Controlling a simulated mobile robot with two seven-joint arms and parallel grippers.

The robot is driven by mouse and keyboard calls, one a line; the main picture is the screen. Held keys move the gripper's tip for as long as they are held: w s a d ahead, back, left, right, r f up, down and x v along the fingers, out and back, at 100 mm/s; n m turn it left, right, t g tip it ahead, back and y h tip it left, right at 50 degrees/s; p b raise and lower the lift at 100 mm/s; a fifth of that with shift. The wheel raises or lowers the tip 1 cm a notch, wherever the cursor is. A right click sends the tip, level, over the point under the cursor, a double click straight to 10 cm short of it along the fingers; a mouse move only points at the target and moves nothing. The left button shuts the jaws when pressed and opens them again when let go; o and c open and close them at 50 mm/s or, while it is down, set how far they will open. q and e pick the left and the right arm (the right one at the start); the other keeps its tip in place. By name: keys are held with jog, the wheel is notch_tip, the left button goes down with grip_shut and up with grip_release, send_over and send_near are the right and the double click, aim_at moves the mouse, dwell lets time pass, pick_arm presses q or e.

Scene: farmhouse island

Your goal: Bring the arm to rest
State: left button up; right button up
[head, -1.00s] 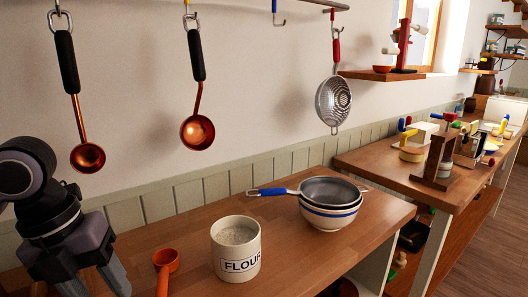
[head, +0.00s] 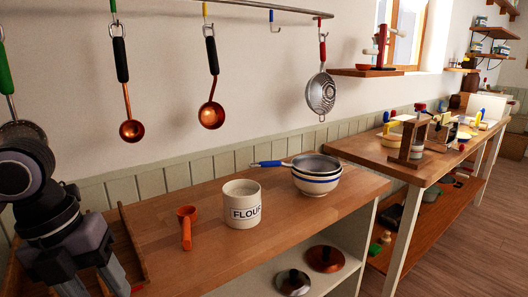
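My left gripper (head: 95,280) hangs at the lower left of the head view, fingers pointing down, in front of a wooden tray at the counter's left end. Its two fingers stand apart with nothing visible between them; the tips reach the bottom edge of the picture. My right arm and gripper are not in view. An orange scoop (head: 187,225) lies on the wooden counter (head: 260,235) to the right of the gripper, apart from it. A white flour canister (head: 242,205) stands upright beside the scoop.
A sieve with a blue handle (head: 270,164) rests on a striped bowl (head: 316,186). Copper ladles (head: 211,115) and a strainer (head: 321,93) hang from a rail (head: 260,12). The wooden tray (head: 133,250) is close to my gripper. Two lids (head: 325,259) lie on the lower shelf. The counter's front middle is clear.

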pick_arm(q)
jog(key=s+d+r+n+g+h, duration=0.1)
jog(key=s+d+h, duration=0.1)
jog(key=d+h, duration=0.7)
jog(key=s+d+r+g+h, duration=0.1)
jog(key=d+h, duration=0.8)
jog(key=d, duration=0.1)
jog(key=w+a+f+n+t+y, duration=0.45)
jog(key=f+n+t, duration=0.25)
jog(key=n+t, duration=0.4)
jog(key=w+a+f+n+t+y, duration=0.3)
jog(key=a+f+n+t+y, duration=0.4)
jog(key=n, duration=0.5)
jog(key=s+a+f+n+g+y, duration=0.2)
jog(key=s+f, duration=0.5)
jog(key=f, duration=0.4)
jog(key=s+a+f+n+g+y, duration=0.2)
jog(key=s+f+n+g+y, duration=0.2)
jog(key=f, duration=0.8)
jog(key=s, duration=0.2)
jog(key=shift+s+a+n+y, duration=0.35)
jog(key=shift+s+a+n, duration=0.05)
